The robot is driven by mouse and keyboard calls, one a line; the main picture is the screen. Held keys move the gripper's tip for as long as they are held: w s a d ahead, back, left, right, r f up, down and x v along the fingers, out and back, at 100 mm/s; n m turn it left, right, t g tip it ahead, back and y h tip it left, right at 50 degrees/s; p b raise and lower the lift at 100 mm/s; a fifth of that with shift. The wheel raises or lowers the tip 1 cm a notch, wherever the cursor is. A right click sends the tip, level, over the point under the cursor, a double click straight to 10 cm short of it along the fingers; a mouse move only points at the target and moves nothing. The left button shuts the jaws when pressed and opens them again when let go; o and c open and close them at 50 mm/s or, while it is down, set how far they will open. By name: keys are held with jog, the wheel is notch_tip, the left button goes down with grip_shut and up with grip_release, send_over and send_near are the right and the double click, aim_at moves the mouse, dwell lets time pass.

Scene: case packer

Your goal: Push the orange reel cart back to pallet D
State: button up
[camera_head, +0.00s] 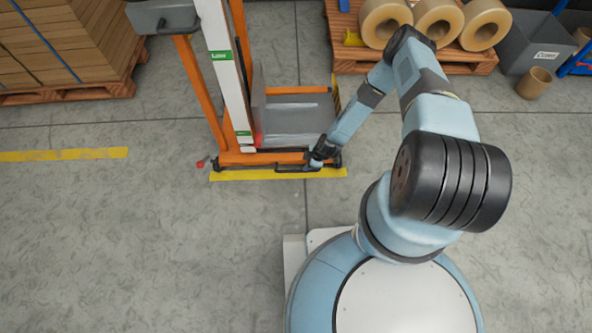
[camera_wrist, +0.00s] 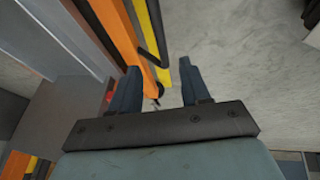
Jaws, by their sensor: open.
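The orange reel cart (camera_head: 230,157) stands upright on the grey floor left of centre in the head view, with an orange frame, a white mast and a grey platform. Its near edge is by a yellow floor line. My gripper (camera_head: 318,158) is low at the cart's near right corner, by a dark bar. The cart's orange beam (camera_wrist: 112,30) and a black bar run just beyond the fingertips. I cannot tell whether they touch. No label reading pallet D is legible.
A pallet (camera_head: 475,58) with several large tan rolls stands at the back right, beyond the cart. A grey bin (camera_head: 528,45) and a small brown tube (camera_head: 534,83) are to its right. Stacked cartons (camera_head: 75,40) stand on a pallet at left. The floor at front left is clear.

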aim_at(296, 170)
jog(key=x, duration=1.1)
jog(key=shift+w+a+f, duration=0.15)
jog(key=shift+a+f, duration=0.05)
jog(key=shift+f, duration=0.15)
grip_shut()
